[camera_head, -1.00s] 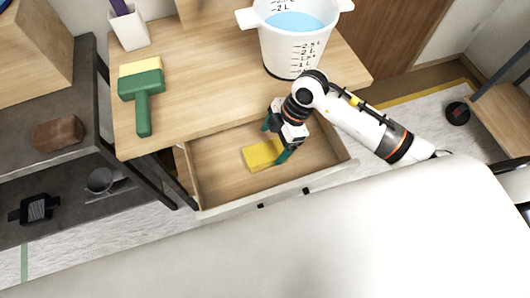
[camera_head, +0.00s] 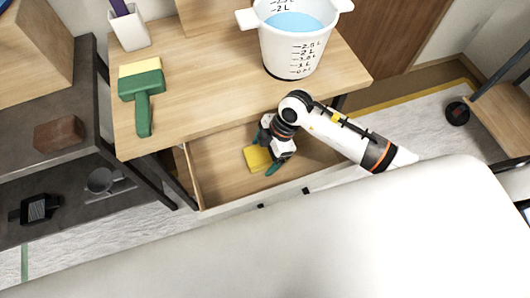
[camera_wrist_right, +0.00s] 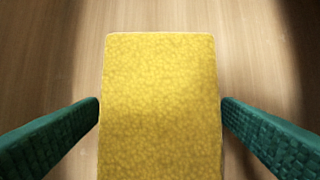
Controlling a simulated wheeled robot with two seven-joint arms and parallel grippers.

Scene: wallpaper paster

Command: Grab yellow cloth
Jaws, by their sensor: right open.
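The yellow cloth (camera_head: 257,158) lies flat in the open drawer (camera_head: 217,184) under the table. In the right wrist view the cloth (camera_wrist_right: 160,105) fills the middle, between the two green fingers. My right gripper (camera_head: 268,157) is open and low in the drawer, with its fingers on either side of the cloth. The gripper hides part of the cloth in the head view. My left gripper is not in view.
On the table (camera_head: 205,95) stand a white measuring bucket (camera_head: 290,50) with blue liquid, a green brush (camera_head: 142,90) and a white holder (camera_head: 129,30). A dark shelf (camera_head: 75,145) at left holds a brown block (camera_head: 58,134). The drawer's left part is clear.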

